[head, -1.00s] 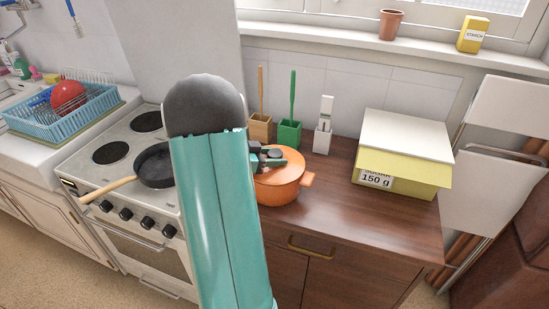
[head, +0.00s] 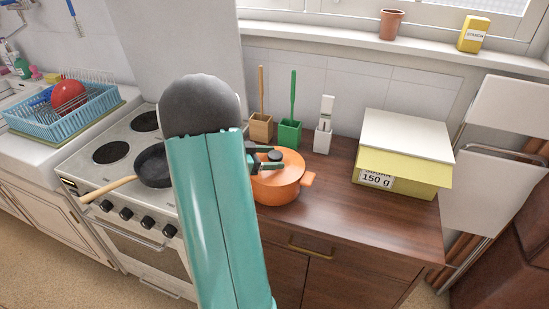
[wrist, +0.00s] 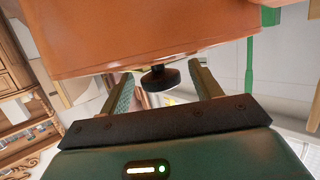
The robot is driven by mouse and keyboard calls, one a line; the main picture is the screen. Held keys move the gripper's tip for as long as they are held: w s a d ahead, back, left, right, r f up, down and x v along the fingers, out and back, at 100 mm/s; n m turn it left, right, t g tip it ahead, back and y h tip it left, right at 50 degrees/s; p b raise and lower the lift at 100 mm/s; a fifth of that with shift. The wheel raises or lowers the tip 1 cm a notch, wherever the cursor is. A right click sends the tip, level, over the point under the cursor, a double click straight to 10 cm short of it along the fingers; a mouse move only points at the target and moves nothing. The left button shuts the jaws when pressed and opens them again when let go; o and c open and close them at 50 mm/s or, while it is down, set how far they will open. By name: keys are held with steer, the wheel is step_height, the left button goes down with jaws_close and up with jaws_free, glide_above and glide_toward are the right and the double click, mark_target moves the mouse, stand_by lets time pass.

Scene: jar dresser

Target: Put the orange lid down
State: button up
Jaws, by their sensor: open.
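The orange lid (head: 293,160) sits on the orange pot (head: 280,187) on the dresser, with its black knob (head: 275,156) on top. My gripper (head: 266,158) is at the lid's left side in the head view, partly hidden behind my teal arm. In the wrist view the knob (wrist: 162,77) shows between the two fingers of my gripper (wrist: 163,88). The fingers are apart, with gaps on both sides of the knob.
Behind the pot stand a wooden holder (head: 261,127), a green holder (head: 289,134) and a white holder (head: 323,140) with handles. A yellow sugar box (head: 400,165) is to the right. The stove with a black pan (head: 153,166) is left. The dresser top (head: 345,205) in front of the box is clear.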

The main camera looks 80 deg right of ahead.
steer(key=v, duration=1)
steer(key=shift+w+a, duration=0.2)
steer(key=shift+r, duration=0.15)
